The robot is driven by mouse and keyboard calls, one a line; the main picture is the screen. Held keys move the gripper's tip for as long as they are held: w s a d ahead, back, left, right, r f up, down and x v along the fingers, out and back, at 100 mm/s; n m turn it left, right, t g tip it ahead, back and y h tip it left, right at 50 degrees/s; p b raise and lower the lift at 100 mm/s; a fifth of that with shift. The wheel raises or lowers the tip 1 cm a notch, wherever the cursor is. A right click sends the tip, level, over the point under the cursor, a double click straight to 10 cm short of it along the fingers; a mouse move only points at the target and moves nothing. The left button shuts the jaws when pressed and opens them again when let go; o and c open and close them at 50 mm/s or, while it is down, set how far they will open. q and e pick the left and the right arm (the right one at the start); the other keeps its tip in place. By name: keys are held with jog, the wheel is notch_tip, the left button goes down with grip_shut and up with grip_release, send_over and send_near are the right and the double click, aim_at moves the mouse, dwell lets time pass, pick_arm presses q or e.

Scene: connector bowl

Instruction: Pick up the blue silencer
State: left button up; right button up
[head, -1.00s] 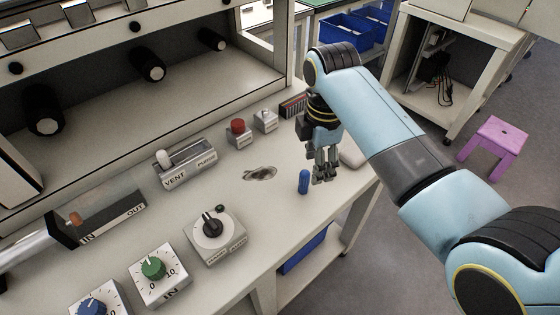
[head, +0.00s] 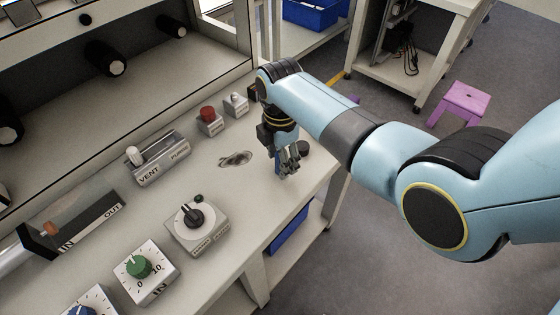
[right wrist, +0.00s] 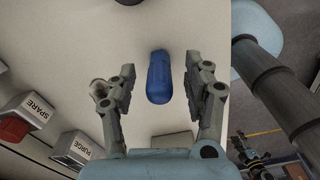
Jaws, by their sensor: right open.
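The blue silencer (right wrist: 159,78) is a small rounded blue cylinder on the pale bench top. In the right wrist view it lies between the two spread fingers of my right gripper (right wrist: 160,73), with a gap on both sides. In the head view my right gripper (head: 288,168) points down at the bench near its front edge. It hides most of the silencer there, and only a thin blue sliver (head: 277,164) shows beside the fingers. My right gripper is open and holds nothing. My left gripper is out of view.
The front edge is close by.

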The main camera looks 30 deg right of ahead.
jog(key=c, duration=1)
